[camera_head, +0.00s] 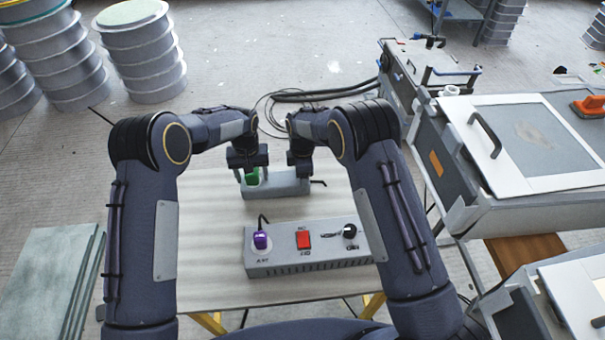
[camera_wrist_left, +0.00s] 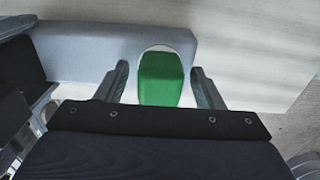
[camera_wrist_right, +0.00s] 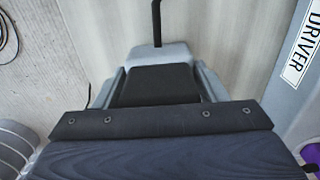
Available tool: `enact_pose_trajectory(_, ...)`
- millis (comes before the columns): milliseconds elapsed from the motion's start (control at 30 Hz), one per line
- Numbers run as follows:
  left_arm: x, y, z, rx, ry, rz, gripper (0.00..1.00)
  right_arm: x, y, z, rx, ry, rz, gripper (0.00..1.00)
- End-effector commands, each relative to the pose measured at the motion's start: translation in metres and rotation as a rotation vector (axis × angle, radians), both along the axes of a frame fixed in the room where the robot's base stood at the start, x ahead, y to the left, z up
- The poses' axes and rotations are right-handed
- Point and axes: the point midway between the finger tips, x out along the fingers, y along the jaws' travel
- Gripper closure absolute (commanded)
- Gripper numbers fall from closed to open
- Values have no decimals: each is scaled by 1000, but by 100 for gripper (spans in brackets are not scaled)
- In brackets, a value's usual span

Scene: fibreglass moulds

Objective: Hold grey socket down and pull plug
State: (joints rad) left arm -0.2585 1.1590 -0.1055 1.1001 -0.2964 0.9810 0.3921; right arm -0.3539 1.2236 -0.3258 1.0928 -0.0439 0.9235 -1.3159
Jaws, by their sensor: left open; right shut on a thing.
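The grey socket (camera_head: 275,187) is a long grey block on the table, with a green plug (camera_head: 252,177) in its left end. My left gripper (camera_head: 250,176) is over that end. In the left wrist view its open fingers stand either side of the green plug (camera_wrist_left: 161,80), with gaps on both sides. My right gripper (camera_head: 300,170) is shut on the right end of the grey socket; in the right wrist view its fingers flank this grey end (camera_wrist_right: 160,53) with its black top (camera_wrist_right: 155,86). A black cable leaves that end.
A grey box (camera_head: 290,268) with a purple plug (camera_head: 261,240), a red switch (camera_head: 303,240) and a black plug (camera_head: 350,231) stands nearer on the table (camera_head: 210,270). Grey machines (camera_head: 520,150) stand to the right. Bare table lies left of the socket.

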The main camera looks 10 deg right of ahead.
Motion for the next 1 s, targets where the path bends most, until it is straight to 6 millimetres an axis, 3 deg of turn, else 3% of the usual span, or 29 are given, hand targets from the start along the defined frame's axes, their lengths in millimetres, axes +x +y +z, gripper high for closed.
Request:
enact_pose_trajectory(67, 0, 0, 0, 0, 0, 0, 42, 1, 0, 1, 1, -2, 0, 74)
enact_pose_trajectory(500, 0, 0, 0, 0, 0, 0, 100, 0, 0, 1, 1, -2, 0, 74)
enact_pose_trajectory(1000, 0, 0, 16, 0, -1, 0, 100, 0, 0, 1, 0, -2, 0, 74)
